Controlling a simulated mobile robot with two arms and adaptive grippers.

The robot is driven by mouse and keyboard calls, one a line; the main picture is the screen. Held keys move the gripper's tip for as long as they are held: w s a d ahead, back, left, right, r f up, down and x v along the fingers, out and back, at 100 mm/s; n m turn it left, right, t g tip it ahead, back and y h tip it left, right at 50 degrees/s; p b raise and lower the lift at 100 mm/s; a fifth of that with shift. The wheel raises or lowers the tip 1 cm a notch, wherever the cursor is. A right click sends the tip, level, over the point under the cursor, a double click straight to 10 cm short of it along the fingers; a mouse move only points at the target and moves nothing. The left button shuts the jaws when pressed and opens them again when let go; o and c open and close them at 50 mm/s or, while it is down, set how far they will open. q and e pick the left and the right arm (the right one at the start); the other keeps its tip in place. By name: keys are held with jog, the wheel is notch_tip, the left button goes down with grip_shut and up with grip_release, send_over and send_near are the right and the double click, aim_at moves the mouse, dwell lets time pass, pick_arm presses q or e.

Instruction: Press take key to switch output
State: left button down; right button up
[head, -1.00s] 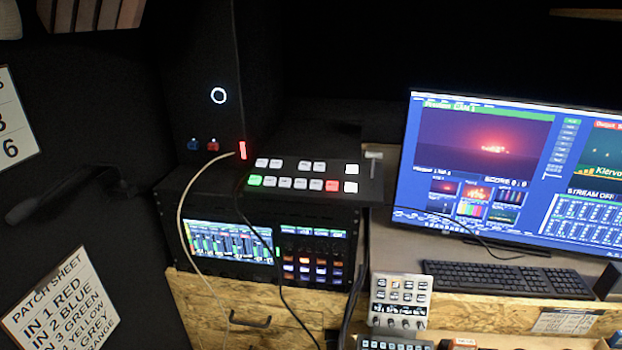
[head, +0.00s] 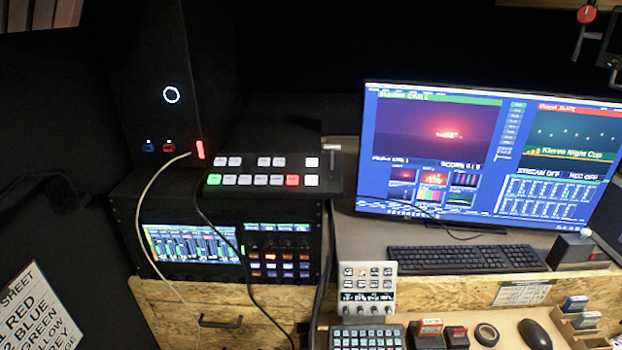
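The video switcher panel (head: 262,187) lies on top of the black equipment rack, left of the monitor. Its lower row has a green lit key (head: 214,179), several white keys, a red lit key (head: 292,180) and a white key (head: 311,180) at the right end. An upper row of white keys ends with a separate white key (head: 312,162). The labels are too small to read, so I cannot tell which key is take. The monitor (head: 487,150) shows a preview picture with a green bar and another picture with a red bar. Neither gripper is in view.
A black tower (head: 150,80) stands behind the rack at left. A pale cable (head: 153,185) and a dark one hang across the rack front. A keyboard (head: 465,259), small control panel (head: 368,288) and mouse (head: 535,334) occupy the desk. A red ball (head: 587,14) shows at top right.

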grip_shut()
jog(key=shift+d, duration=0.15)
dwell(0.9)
